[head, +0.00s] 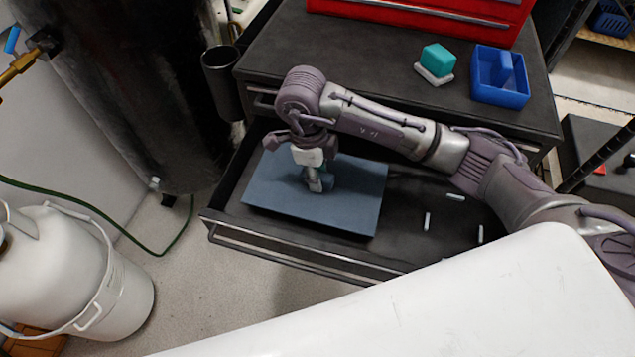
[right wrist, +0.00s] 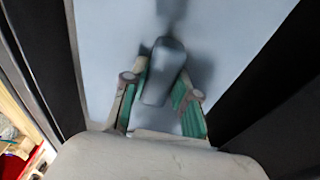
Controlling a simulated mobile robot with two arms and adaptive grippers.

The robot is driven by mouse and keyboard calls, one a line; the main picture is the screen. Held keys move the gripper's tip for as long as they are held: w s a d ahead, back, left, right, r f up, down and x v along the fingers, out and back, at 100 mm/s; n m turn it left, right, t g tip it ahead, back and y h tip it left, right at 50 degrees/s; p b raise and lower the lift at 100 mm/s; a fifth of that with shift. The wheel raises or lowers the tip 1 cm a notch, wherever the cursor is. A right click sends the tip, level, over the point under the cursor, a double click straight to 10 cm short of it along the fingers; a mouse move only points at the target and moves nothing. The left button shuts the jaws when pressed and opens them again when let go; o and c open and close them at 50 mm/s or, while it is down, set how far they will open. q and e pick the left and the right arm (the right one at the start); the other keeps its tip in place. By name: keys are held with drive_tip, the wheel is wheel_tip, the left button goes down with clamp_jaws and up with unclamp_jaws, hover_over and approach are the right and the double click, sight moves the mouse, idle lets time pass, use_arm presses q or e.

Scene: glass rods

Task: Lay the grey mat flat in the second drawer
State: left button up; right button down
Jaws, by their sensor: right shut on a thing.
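The grey mat (head: 275,195), a flat blue-grey slab with an upright grip at its middle, is inside the left part of the open drawer (head: 400,212). It looks about level; I cannot tell whether it rests on the drawer floor or hangs just above it. My right gripper (head: 316,182) points down over the mat, shut on its grip. In the right wrist view the rounded grey grip (right wrist: 163,75) stands between the green-padded fingers, with the mat (right wrist: 105,40) spread behind it. My left gripper is not in view.
Several short pale rods (head: 427,221) lie in the drawer right of the mat. On the cabinet top (head: 330,60) stand a red toolbox (head: 430,12), a teal block (head: 438,60) and a blue bin (head: 499,92). A white canister (head: 75,270) stands on the floor at left.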

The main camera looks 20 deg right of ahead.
drive_tip(key=shift+f, duration=0.4)
wheel_tip(320, 180, down, 2)
drive_tip(key=shift+f, duration=0.8)
drive_tip(key=c, duration=0.9)
unclamp_jaws()
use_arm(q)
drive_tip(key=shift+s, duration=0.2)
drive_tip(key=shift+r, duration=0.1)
use_arm(e)
drive_tip(key=shift+r, duration=0.15)
